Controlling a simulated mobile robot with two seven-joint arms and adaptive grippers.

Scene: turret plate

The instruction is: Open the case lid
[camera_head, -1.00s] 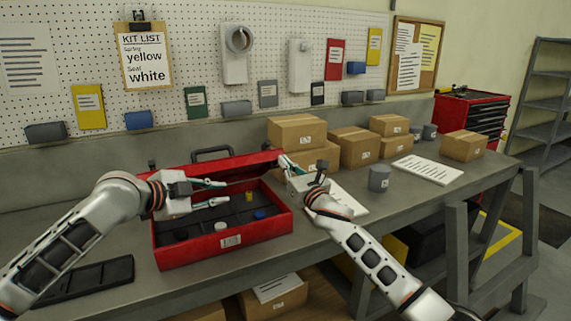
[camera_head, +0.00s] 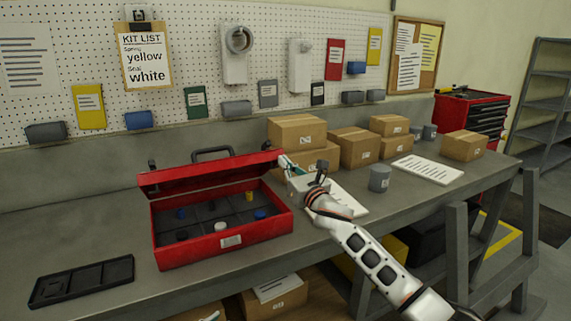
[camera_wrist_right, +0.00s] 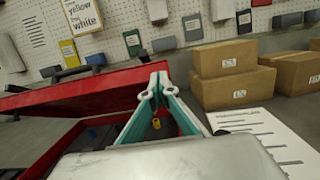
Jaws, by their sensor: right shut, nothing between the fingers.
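The red case (camera_head: 190,250) stands on the bench, with several small yellow, blue, white and dark parts in its divided inside. Its red lid (camera_head: 210,174) is partly raised and tilted over the back of the case. The lid also shows in the right wrist view (camera_wrist_right: 85,92). My right gripper (camera_head: 282,159) is at the right end of the lid. In the right wrist view its fingertips (camera_wrist_right: 158,76) are together beside the lid's end, with nothing between them. I cannot tell whether they touch the lid. My left gripper is not in view.
A black tray (camera_head: 83,281) lies left of the case. Cardboard boxes (camera_head: 297,131), a grey cup (camera_head: 379,178) and a white sheet (camera_head: 428,169) are to the right. The pegboard (camera_head: 270,60) rises behind.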

